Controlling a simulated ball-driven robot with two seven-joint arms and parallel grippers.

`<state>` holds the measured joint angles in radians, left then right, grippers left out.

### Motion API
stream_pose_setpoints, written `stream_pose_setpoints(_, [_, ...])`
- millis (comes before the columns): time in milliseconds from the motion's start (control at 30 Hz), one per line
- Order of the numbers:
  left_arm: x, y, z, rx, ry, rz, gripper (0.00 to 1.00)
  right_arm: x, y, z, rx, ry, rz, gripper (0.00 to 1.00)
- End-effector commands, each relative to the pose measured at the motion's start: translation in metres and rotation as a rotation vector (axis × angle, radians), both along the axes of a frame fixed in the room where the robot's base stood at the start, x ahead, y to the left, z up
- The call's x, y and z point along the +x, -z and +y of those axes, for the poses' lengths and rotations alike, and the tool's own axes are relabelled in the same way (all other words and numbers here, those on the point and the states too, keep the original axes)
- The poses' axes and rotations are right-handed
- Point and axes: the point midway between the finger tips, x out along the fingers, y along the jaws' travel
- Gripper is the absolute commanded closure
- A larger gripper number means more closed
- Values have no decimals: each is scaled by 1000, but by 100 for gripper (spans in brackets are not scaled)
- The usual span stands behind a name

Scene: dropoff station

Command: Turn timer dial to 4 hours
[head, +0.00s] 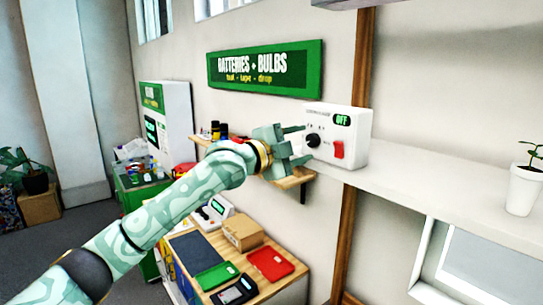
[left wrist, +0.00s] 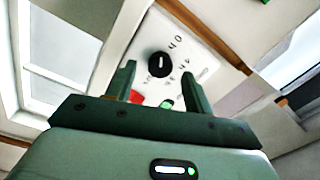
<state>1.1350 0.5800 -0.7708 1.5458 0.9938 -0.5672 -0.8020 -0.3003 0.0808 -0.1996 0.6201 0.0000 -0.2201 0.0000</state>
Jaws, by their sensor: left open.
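The timer is a white box (head: 353,125) on the wall ledge, with a black dial (head: 313,141), a red switch (head: 338,150) and a green display (head: 342,119) reading OFF. In the left wrist view the dial (left wrist: 159,65) shows a white pointer line, with numbers around it partly legible. The red switch (left wrist: 136,97) and green display (left wrist: 166,104) are partly seen between and behind the fingers. My left gripper (head: 302,144) is open and empty, its fingers pointing at the timer's face. In the left wrist view the fingertips (left wrist: 160,75) stand either side of the dial, apparently apart from it. My right gripper is not in view.
A white ledge (head: 430,180) runs right from the timer to a potted plant (head: 524,187). A small wooden shelf (head: 292,180) is below my left gripper. A table below holds a cardboard box (head: 243,232), a red tray (head: 270,263) and a green tray (head: 216,276).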

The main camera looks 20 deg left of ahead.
Motion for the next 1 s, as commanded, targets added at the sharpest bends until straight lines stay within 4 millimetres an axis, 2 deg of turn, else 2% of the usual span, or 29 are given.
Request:
stream_pose_setpoints(33, [-9,5,7,4,-2,-3,48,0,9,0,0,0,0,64])
stream_pose_setpoints(200, [-49,8,33,6,-3,-4,48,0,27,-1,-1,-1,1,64])
stream_pose_setpoints(400, [-91,8,60,5,-4,-1,48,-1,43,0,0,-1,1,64])
stream_pose_setpoints(500, [-106,8,69,4,-2,1,48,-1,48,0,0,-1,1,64])
stream_pose_setpoints(700, [-121,6,77,1,0,2,48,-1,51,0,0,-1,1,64])
stream_pose_setpoints(1000, [-121,6,77,1,0,2,48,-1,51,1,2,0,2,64])
